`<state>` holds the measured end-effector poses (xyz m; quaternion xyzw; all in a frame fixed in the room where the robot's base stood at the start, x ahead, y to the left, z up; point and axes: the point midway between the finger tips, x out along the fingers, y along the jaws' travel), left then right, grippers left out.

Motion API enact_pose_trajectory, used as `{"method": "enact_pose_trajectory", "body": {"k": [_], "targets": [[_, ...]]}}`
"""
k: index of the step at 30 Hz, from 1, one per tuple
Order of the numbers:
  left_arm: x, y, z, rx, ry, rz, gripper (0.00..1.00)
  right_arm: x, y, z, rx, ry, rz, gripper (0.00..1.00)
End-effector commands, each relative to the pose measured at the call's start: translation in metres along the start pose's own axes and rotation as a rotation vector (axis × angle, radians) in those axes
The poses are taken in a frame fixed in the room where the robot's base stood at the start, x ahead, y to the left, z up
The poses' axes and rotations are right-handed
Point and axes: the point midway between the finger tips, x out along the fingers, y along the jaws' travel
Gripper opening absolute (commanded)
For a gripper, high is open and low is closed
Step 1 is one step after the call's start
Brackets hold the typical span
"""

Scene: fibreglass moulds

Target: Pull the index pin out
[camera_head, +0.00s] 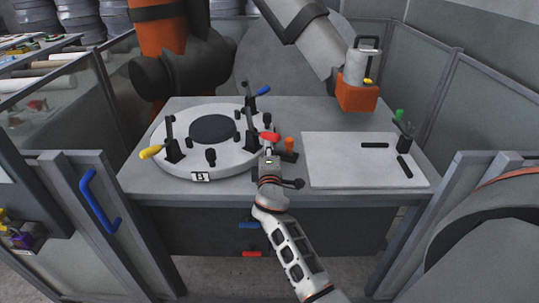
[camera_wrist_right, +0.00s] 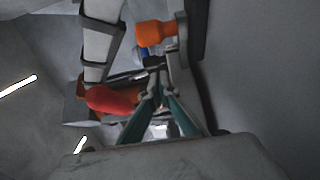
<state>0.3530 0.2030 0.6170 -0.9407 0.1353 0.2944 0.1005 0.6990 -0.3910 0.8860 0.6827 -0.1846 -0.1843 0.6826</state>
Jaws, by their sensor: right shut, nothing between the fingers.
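A round white fixture (camera_head: 228,160) with a dark disc in its middle stands on the left of the grey table. An orange knob (camera_head: 290,144), which looks like the index pin's head, stands upright at its right edge; the orange knob also shows at the top of the wrist view (camera_wrist_right: 155,32). A red clamp handle (camera_head: 270,136) lies just left of the knob; it also shows in the wrist view (camera_wrist_right: 114,99). My right gripper (camera_head: 268,152) is shut and empty close to the red handle, apart from the orange knob; its fingertips show in the wrist view (camera_wrist_right: 156,75). My left gripper is out of view.
Clamps with yellow (camera_head: 152,152) and blue (camera_head: 263,91) handles stand on the fixture. A flat white plate (camera_head: 335,165) lies on the right, with a green-handled clamp (camera_head: 400,116) at its far edge. An orange tool head (camera_head: 357,95) hangs over the table's back. Glazed panels enclose the sides.

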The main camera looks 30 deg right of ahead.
Motion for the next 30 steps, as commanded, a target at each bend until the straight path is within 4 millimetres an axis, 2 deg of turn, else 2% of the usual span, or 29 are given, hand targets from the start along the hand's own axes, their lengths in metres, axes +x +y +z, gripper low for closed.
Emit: {"method": "enact_pose_trajectory", "body": {"k": [3, 6, 12, 26, 30], "targets": [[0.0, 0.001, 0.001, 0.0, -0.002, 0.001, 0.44, 0.018, 0.001, 0.001, -0.002, -0.001, 0.001, 0.0], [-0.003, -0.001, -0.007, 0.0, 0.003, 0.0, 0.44, 0.01, 0.002, 0.016, -0.002, -0.001, 0.0, 0.0], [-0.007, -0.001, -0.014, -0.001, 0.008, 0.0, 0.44, 0.004, 0.001, 0.033, -0.001, -0.001, 0.0, 0.0], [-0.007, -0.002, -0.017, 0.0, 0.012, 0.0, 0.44, 0.001, 0.0, 0.039, 0.0, 0.0, 0.0, 0.0], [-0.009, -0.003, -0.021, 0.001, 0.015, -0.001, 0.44, -0.003, 0.0, 0.05, -0.001, -0.001, -0.001, 0.0]]}}
